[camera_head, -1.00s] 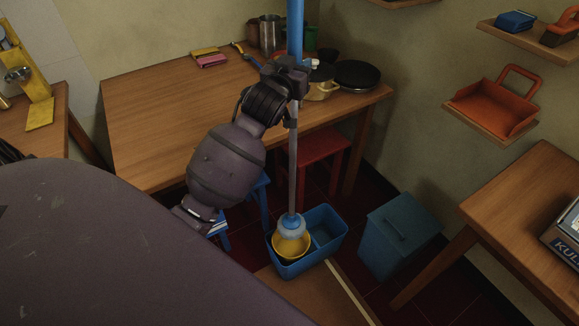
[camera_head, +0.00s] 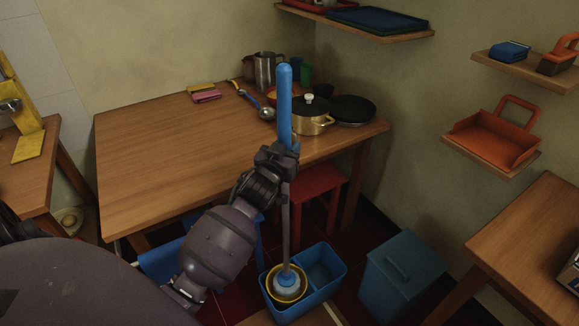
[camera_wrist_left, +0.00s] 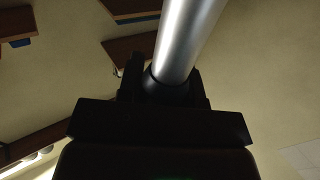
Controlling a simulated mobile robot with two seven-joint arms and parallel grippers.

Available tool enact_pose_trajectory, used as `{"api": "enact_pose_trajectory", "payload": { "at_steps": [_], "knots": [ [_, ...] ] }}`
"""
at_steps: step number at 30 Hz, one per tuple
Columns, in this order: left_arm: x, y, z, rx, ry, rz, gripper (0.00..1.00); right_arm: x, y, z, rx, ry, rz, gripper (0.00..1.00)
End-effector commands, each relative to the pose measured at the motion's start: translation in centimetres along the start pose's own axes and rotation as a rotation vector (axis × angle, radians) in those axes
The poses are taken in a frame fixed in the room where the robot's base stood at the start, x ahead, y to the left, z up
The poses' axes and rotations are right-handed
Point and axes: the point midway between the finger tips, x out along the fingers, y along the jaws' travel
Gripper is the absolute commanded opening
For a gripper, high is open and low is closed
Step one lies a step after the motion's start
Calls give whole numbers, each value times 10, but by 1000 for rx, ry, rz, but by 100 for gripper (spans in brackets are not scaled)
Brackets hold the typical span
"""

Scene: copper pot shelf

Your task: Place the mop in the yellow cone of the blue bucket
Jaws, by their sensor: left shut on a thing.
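The mop has a blue upper handle (camera_head: 285,105), a grey shaft and a light blue head (camera_head: 287,282). It stands nearly upright. My left gripper (camera_head: 279,155) is shut on the shaft just below the blue part; the shaft also fills the top of the left wrist view (camera_wrist_left: 185,45). The mop head sits within the rim of the yellow cone (camera_head: 303,290) in the left part of the blue bucket (camera_head: 338,284). Whether the head rests on the cone's bottom is hidden. My right gripper is out of view.
A wooden table (camera_head: 150,150) with a brass pot (camera_head: 311,122), black pan (camera_head: 353,110) and utensils stands behind the mop. A red stool (camera_head: 320,180) is under it. A blue bin (camera_head: 400,283) stands right of the bucket. Shelves line the right wall.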

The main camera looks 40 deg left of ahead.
Motion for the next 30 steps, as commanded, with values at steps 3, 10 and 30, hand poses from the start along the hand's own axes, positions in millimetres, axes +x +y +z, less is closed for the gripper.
{"api": "enact_pose_trajectory", "payload": {
  "at_steps": [3, 10, 30],
  "knots": [
    [0, 0, 9, 0, 2, 0, 0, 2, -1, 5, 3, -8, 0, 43],
    [0, 0, 46, 0, -2, -1, 0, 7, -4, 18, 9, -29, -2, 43],
    [0, 0, 58, 0, 2, 0, 47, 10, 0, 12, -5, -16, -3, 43]
  ]
}}
